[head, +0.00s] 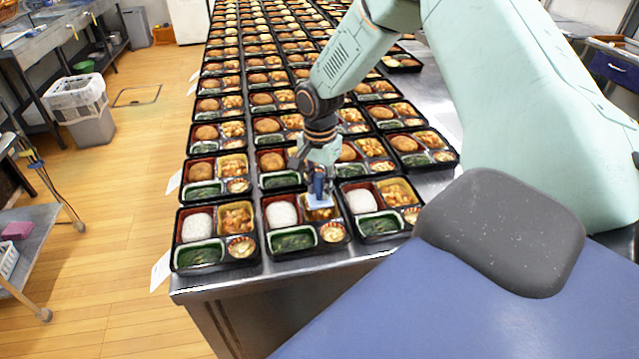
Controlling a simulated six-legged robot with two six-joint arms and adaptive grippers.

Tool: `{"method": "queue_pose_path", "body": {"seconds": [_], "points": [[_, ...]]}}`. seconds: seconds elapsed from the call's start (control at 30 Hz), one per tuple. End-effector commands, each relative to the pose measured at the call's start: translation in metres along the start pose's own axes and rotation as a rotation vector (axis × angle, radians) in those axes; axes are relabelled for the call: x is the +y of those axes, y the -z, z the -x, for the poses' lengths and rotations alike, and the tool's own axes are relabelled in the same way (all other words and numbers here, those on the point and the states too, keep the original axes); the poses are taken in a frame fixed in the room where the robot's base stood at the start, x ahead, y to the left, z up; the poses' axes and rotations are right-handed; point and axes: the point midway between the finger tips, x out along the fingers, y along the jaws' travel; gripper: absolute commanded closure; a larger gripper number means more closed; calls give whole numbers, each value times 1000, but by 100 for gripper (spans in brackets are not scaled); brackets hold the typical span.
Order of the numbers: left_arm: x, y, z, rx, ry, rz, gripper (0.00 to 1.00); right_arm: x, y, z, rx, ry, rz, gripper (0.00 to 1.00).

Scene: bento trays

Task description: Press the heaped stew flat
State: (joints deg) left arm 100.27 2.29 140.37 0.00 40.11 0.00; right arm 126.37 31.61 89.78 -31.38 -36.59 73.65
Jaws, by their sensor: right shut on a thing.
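The plate is over the stew compartment of the middle front bento tray (307,249) and hides most of the stew (318,213). I cannot tell whether it touches the stew. This tray also holds white rice (282,211), greens (293,240) and a small round cup (332,232). My left gripper is not in view.
Similar front trays stand close on the left (216,267) and right (381,239), both with stew showing. Many more trays fill the steel table (260,277) behind. The table's front edge is just before the trays. White tags (161,271) stick out along its left edge.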

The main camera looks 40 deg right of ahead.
Motion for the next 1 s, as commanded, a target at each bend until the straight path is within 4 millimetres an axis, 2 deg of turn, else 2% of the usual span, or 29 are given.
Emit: {"method": "queue_pose_path", "body": {"seconds": [1.0], "points": [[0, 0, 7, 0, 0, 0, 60, 0, 0, -2, 1, 1, 0, 100]]}}
